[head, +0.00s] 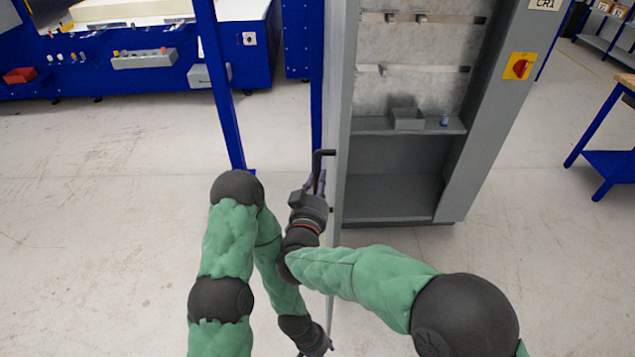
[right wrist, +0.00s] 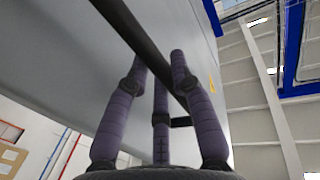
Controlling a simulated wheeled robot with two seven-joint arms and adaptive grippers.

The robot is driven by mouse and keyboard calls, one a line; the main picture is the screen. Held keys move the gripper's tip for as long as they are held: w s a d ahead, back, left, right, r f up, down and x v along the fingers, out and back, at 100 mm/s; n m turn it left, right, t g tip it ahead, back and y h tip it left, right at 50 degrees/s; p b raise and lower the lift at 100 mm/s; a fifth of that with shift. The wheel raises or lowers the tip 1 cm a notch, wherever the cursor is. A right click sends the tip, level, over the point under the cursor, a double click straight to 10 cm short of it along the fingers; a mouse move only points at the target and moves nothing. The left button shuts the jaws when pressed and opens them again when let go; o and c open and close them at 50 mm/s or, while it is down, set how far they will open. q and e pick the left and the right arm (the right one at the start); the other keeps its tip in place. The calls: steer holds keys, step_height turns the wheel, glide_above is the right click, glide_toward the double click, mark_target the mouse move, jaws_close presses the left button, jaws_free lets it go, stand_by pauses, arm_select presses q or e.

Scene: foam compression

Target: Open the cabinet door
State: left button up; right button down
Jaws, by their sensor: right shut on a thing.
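The grey cabinet (head: 400,190) stands open, with its inside facing me. Its door (head: 332,240) shows nearly edge-on at the cabinet's left side and reaches toward me. A black bar handle (head: 324,153) sticks out from the door's left face. My right gripper (head: 318,182) is shut on this handle. In the right wrist view its three purple-grey fingers (right wrist: 160,85) close around the dark handle bar (right wrist: 125,28), beside the grey door panel (right wrist: 60,55). My left gripper (head: 308,350) is low at the bottom edge, left of the door, partly cut off; its fingers are unclear.
The cabinet holds shelves, rails and a small grey bin (head: 408,119). A red and yellow switch (head: 519,66) is on its right frame. Blue posts (head: 222,90) and a blue machine (head: 130,70) stand behind left. A workbench (head: 610,130) is at right. The floor between is clear.

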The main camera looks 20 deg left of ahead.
steer(key=c, duration=1.3)
jaws_free()
steer(key=shift+w+r, duration=0.1)
steer(key=shift+r, duration=0.1)
steer(key=shift+o, duration=1.3)
steer(key=shift+w+f, duration=0.1)
